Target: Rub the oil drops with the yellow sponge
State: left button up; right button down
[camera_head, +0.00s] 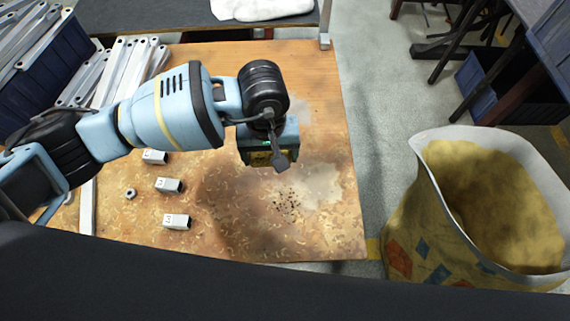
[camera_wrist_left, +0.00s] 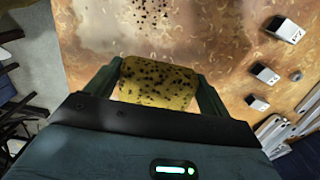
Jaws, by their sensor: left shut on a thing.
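My left gripper (camera_wrist_left: 157,92) is shut on the yellow sponge (camera_wrist_left: 157,84), which is covered in dark specks. In the head view the left gripper (camera_head: 268,158) is above the wooden table (camera_head: 330,100), and the sponge mostly hides behind it. The oil drops (camera_head: 288,205) are a cluster of small dark spots on a pale patch of the table, in front of and a little right of the gripper. They also show at the top of the left wrist view (camera_wrist_left: 150,12). I cannot tell whether the sponge touches the table. My right gripper is not in view.
Several small numbered metal blocks (camera_head: 176,221) and a nut (camera_head: 130,193) lie on the table's left half. Long galvanized brackets (camera_head: 125,70) and a dark blue bin (camera_head: 50,75) are at the back left. A large sack (camera_head: 440,170) of yellowish grain stands right of the table.

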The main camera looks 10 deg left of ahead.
pick_arm(q)
jog(key=d+f, duration=0.2)
jog(key=f, duration=0.1)
jog(key=shift+s+d+f+b, duration=0.1)
jog(key=shift+d+f+b, duration=0.1)
jog(key=shift+d+b, duration=0.1)
jog(key=shift+d+f, duration=0.25)
jog(key=shift+f, duration=0.1)
